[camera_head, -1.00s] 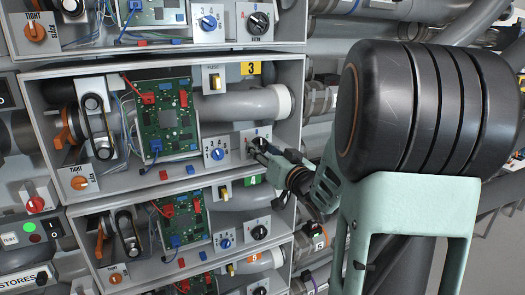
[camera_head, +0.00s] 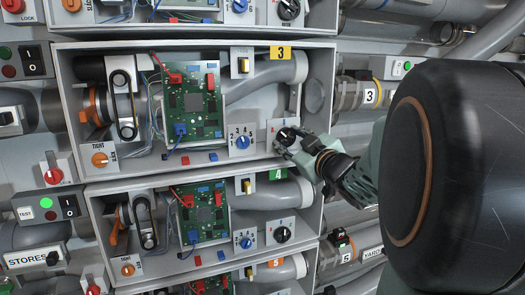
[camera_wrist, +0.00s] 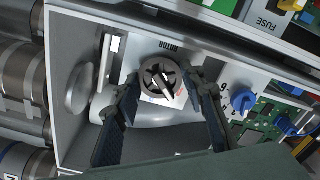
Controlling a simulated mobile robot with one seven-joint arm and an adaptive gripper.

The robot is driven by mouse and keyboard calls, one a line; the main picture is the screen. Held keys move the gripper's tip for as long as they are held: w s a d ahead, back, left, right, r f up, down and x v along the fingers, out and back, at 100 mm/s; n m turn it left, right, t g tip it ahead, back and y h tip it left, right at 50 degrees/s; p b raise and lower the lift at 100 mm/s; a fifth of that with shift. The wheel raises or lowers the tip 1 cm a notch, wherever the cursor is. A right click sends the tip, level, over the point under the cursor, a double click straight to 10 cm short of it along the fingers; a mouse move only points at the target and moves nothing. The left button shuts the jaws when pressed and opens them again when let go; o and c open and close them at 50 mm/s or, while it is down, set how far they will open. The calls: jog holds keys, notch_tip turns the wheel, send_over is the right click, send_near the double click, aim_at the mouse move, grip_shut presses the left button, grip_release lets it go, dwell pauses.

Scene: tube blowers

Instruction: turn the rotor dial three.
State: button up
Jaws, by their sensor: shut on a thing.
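The rotor dial three (camera_head: 286,135) is a dark round knob with a pale pointer, on a light plate at the lower right of the box labelled 3. My gripper (camera_head: 294,145) reaches it from the right and is shut on it, partly hiding it. In the wrist view the dial (camera_wrist: 158,76) sits under the ROTOR label, its pale pointer slanting toward the lower right. My gripper (camera_wrist: 161,78) has one dark finger on each side of the dial.
Beside the dial is a blue selector knob (camera_head: 242,142); a green circuit board (camera_head: 193,101) is farther left. The yellow 3 label (camera_head: 281,53) marks the box's top. Box 4's dark dial (camera_head: 282,234) lies below. A pipe (camera_head: 262,76) runs above the dial.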

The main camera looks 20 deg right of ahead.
jog(key=shift+n+b, duration=0.9)
jog(key=shift+n, duration=0.3)
jog(key=o, duration=1.2)
jog(key=shift+c, duration=0.2)
jog(key=shift+r, duration=0.1)
